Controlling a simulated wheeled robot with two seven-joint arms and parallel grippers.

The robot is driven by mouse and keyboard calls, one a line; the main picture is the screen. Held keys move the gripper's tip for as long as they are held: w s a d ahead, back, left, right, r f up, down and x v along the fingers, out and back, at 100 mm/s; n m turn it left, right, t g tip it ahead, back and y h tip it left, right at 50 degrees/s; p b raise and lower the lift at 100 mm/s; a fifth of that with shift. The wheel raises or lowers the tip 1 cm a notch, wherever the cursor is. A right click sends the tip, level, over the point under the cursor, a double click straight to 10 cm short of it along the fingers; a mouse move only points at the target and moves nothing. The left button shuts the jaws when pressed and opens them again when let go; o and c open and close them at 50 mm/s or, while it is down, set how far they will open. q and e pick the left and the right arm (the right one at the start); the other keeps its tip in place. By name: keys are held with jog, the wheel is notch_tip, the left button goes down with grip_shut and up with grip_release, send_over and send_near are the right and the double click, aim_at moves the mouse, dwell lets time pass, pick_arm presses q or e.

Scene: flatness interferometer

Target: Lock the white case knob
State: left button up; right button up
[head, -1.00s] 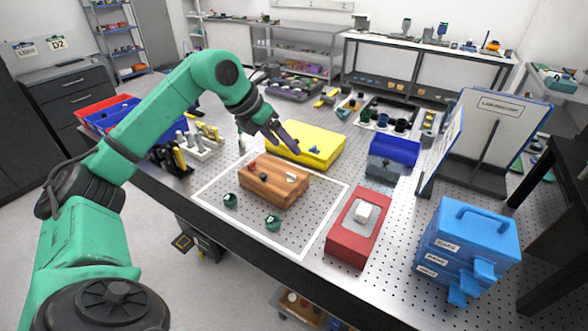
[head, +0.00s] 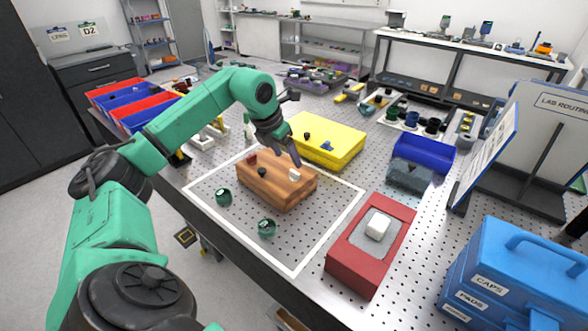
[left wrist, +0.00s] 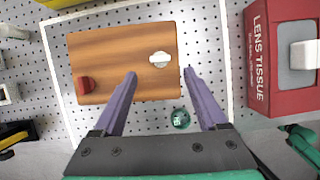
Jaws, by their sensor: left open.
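The wooden case (head: 272,190) lies on the perforated bench inside a white outlined square. Its white knob (head: 295,174) is on the right part of its top and shows as a pale oblong across the wood in the left wrist view (left wrist: 160,59). A dark red knob (head: 251,159) and a black knob (head: 262,172) are also on the case; the black one is not seen in the left wrist view. My left gripper (left wrist: 160,73) is open and empty above the case, its fingertips on either side of the white knob in that view, apparently not touching it. My right gripper is not in view.
Two green round items (head: 223,197) (head: 267,228) lie in front of the case. A yellow case (head: 338,147) stands behind it. A red lens tissue box (head: 352,262) is at the right, and a blue drawer box (head: 520,262) lies farther right. Bare bench separates them.

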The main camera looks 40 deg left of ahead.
aim_at(294, 172)
pick_arm(q)
jog(key=p+x, duration=0.1)
jog(key=x, duration=0.6)
jog(key=shift+w+f, duration=0.15)
grip_shut()
